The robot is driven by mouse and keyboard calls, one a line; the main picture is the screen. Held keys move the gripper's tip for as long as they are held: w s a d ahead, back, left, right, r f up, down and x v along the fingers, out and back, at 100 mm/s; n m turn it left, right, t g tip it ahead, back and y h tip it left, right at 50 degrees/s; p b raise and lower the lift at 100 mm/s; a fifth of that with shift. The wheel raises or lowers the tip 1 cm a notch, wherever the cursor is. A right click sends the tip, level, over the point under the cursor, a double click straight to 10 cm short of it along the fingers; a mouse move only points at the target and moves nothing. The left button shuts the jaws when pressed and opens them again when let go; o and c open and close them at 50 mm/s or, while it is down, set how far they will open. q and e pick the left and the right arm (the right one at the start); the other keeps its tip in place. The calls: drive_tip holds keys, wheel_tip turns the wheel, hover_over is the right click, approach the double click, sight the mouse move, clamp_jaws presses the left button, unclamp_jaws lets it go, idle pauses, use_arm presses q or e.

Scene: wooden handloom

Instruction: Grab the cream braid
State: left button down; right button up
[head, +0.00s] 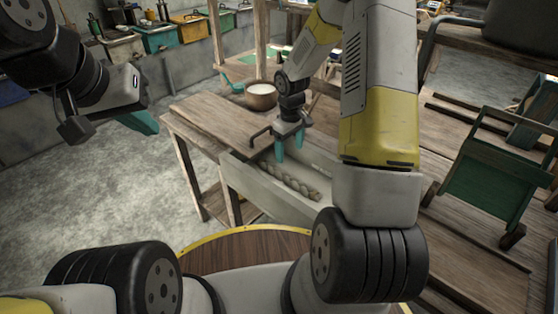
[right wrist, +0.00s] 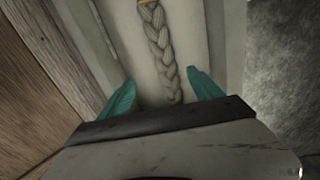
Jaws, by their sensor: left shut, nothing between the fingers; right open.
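The cream braid (head: 291,182) lies in a long pale grey trough (head: 252,187) in the middle of the head view. It also shows in the right wrist view (right wrist: 161,50), running from the top edge down between the fingers, with a tan wrapped end at the top. My right gripper (head: 289,146) points down above the far end of the braid, open, with nothing in it. In the right wrist view its teal fingertips (right wrist: 161,90) stand on either side of the braid, apart from it. My left gripper (head: 142,121) is shut and empty, out at the left, away from the trough.
A wooden bench top (head: 215,118) borders the trough on its far left. A brown bowl (head: 261,98) with pale contents stands behind the right gripper. A green panel in a frame (head: 487,180) stands at the right. Open concrete floor (head: 110,210) lies at the left.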

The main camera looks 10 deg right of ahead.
sight(287, 175)
drive_tip(key=shift+n+g, duration=0.3)
drive_tip(key=f, duration=1.2)
drive_tip(key=shift+a+f, duration=0.35)
clamp_jaws()
